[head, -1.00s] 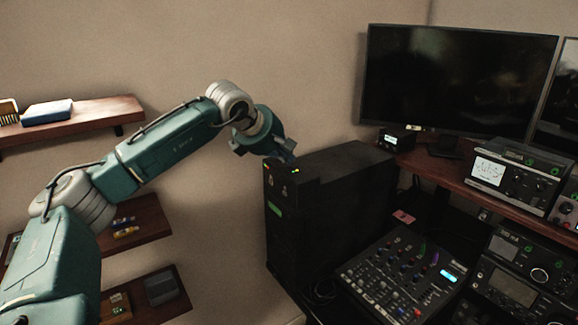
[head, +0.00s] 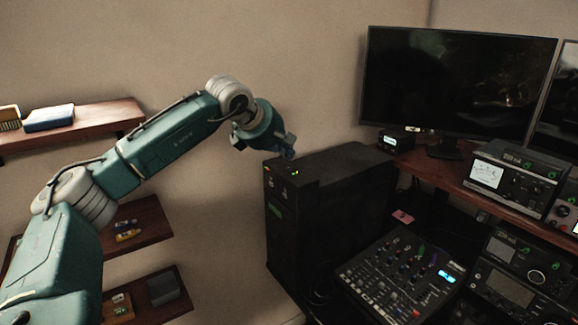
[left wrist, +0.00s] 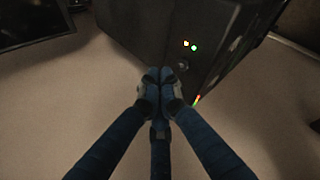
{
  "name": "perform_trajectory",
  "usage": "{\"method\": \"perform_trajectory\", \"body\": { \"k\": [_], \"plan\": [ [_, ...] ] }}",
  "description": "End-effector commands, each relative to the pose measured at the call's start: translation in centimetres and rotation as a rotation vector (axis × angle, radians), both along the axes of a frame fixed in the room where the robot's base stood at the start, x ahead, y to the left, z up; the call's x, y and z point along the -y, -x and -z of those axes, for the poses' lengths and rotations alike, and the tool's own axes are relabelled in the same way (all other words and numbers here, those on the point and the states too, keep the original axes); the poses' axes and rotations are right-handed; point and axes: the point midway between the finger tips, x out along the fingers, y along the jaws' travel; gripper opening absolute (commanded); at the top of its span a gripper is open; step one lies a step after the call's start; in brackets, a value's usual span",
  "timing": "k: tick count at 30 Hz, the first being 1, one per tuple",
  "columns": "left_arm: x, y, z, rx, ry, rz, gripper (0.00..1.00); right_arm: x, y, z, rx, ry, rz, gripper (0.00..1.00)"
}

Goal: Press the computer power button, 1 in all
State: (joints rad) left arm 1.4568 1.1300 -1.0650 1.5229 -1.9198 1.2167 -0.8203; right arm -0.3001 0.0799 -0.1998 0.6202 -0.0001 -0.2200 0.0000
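The black computer tower (head: 335,205) stands against the wall in the middle of the head view. Small orange and green lights show near its top front edge. In the left wrist view the tower (left wrist: 215,65) fills the upper right. A round button (left wrist: 182,65) sits below the lights on its face. My left gripper (head: 288,152) is just above and in front of the tower's top front edge. In the wrist view its fingertips (left wrist: 158,86) are together with nothing between them, close to the button; contact cannot be made out. My right gripper is not in view.
A mixer (head: 400,280) lies to the right of the tower. A large monitor (head: 455,85) and radio units (head: 515,180) stand on the wooden desk. Wooden shelves (head: 80,128) with small items are on the left wall. The wall space above the tower is free.

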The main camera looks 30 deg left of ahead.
Motion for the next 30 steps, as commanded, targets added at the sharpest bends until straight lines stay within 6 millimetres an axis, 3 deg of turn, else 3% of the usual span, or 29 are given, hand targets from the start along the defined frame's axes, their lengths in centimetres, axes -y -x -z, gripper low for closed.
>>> {"method": "perform_trajectory", "body": {
  "k": [12, 30],
  "plan": [
    [0.0, 0.0, -4.3, 0.000, 0.000, 0.000, 0.00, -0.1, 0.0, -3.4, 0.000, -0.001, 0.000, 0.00],
    [0.0, 0.0, -4.2, 0.000, 0.000, 0.000, 0.00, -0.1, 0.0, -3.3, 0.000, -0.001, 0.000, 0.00]
  ]
}}
